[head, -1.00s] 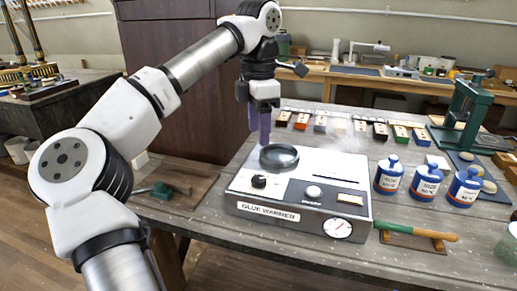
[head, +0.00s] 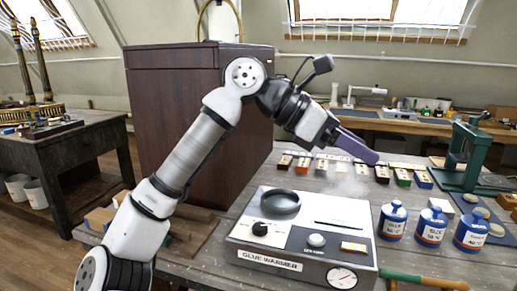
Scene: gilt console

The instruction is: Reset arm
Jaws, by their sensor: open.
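My gripper (head: 374,158) is in the head view, raised above the back of the workbench and pointing right and slightly down. Its purple fingers overlap in this view, show nothing between them, and count as open. It is in the air, above and behind the glue warmer (head: 262,264). The glue warmer is a white and grey box with a dark round well (head: 281,202), a black knob, a grey knob and a dial. My arm bends up from the lower left.
Three blue jars (head: 431,226) stand right of the warmer. A row of small coloured blocks (head: 382,174) lies behind it. A green press (head: 464,160) stands at the right. A dark wooden cabinet (head: 165,120) rises behind my arm. A green-handled tool (head: 420,280) lies at the front.

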